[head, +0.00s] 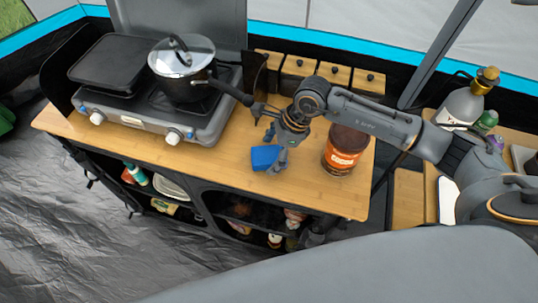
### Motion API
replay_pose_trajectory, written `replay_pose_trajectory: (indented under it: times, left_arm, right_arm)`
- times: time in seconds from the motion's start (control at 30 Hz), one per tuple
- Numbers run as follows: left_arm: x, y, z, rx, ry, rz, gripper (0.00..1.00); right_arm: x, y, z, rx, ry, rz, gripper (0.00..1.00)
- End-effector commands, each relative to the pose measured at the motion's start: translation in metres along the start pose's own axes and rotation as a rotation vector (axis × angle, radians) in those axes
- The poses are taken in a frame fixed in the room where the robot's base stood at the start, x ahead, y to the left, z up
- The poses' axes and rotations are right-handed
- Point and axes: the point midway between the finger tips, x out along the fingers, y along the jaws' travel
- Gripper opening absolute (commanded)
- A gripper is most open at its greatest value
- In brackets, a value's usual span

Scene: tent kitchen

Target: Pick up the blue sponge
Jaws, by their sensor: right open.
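The blue sponge (264,157) lies on the wooden counter (216,172), between the stove and the brown tin. My right gripper (274,153) is over the sponge, pointing down, its arm coming in from the right. It is open, with one finger at the sponge's right end and the other behind it. I cannot tell whether the fingers touch the sponge. My left gripper is not in view.
A stove (214,125) with a lidded pot (184,88) and a dark griddle (108,63) stands to the left. The brown tin (344,150) stands close to the right of the gripper. Wooden-lidded boxes (334,73) line the back. Counter space in front of the sponge is clear.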

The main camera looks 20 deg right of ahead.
Motion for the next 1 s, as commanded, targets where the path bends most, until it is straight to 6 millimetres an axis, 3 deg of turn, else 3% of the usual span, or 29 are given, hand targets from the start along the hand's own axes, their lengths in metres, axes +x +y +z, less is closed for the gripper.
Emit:
replay_pose_trajectory:
  times: [0.97,1.0]
  left_arm:
    - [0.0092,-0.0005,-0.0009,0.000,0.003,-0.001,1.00]
    - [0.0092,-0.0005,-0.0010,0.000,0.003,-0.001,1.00]
  right_arm:
    - [0.0039,-0.0001,-0.0018,0.000,0.000,0.000,0.85]
    - [0.0039,-0.0001,-0.0017,0.000,0.000,0.000,0.77]
